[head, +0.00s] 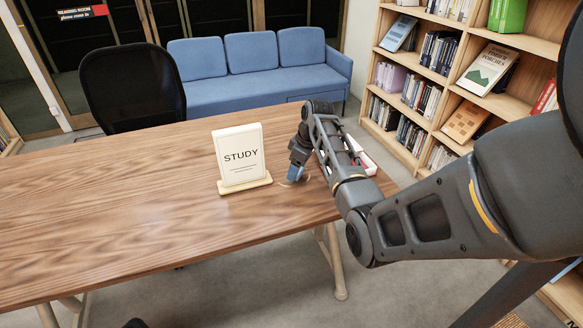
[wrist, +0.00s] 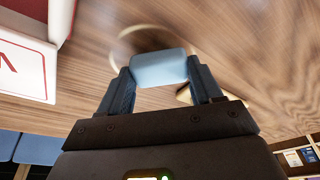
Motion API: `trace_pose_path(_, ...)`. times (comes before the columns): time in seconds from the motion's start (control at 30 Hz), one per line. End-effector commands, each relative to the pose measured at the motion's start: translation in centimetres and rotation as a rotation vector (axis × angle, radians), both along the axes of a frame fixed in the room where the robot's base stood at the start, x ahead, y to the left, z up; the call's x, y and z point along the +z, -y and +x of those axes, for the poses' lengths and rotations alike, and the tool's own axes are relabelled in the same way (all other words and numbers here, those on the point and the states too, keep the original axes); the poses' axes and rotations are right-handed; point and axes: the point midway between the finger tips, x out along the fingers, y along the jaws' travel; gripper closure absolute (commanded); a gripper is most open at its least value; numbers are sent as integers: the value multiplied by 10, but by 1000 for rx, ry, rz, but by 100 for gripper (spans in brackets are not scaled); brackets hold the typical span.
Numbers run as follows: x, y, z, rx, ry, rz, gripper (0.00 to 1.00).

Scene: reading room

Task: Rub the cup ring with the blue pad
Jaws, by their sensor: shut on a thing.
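My gripper (wrist: 160,85) is shut on the blue pad (wrist: 158,66), which sits between its two fingers in the wrist view. In the head view my gripper (head: 296,172) points down at the table near its right end. The cup ring (wrist: 118,52) is a pale curved mark on the wood, partly hidden behind the pad. A small part of the ring (head: 285,184) also shows beside the pad in the head view. The pad overlaps the ring in the picture; I cannot tell for certain whether it touches the wood.
A STUDY sign (head: 240,156) on a wooden base stands just left of my gripper on the wooden table (head: 110,200). A white and red object (head: 360,157) lies to the right, partly behind my arm. The table's left side is clear. A black chair (head: 132,88) stands behind it.

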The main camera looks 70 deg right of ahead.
Motion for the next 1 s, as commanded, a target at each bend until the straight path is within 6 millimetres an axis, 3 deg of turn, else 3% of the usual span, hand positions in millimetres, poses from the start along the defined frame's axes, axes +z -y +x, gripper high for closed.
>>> trace_pose_path(0.73, -4, 29, -34, 0, -1, 0, 60)
trace_pose_path(1.0, -7, 37, -32, 2, 0, -1, 60)
